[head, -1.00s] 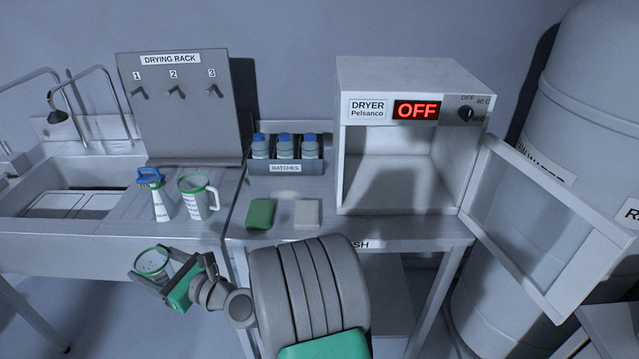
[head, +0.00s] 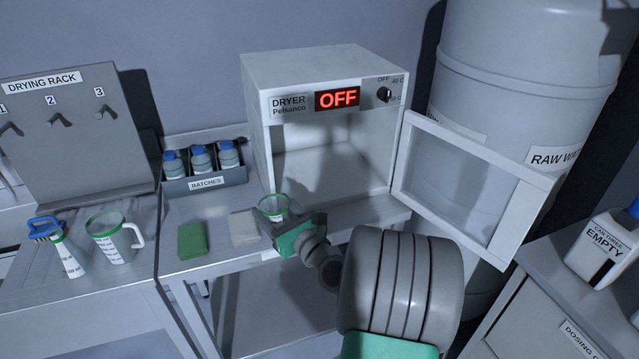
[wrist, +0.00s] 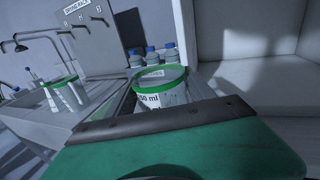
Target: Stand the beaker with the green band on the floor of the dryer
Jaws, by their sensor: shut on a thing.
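My gripper (head: 280,222) is shut on the green-banded beaker (head: 273,207), a clear beaker with a green rim band. In the wrist view the beaker (wrist: 161,85) sits upright or nearly so between the jaws, with "50 ml" lettering visible and its lower part hidden by the near jaw. The dryer (head: 262,120) is a white box with its door (head: 452,165) swung open to the right and its display reading OFF. The gripper and beaker are in front of the dryer's lower left front corner, outside the chamber. The dryer's floor looks bare where it shows.
A green sponge (head: 193,240) and a white block (head: 243,227) lie on the bench left of the beaker. The batches tray (head: 206,183) with blue-capped bottles stands left of the dryer.

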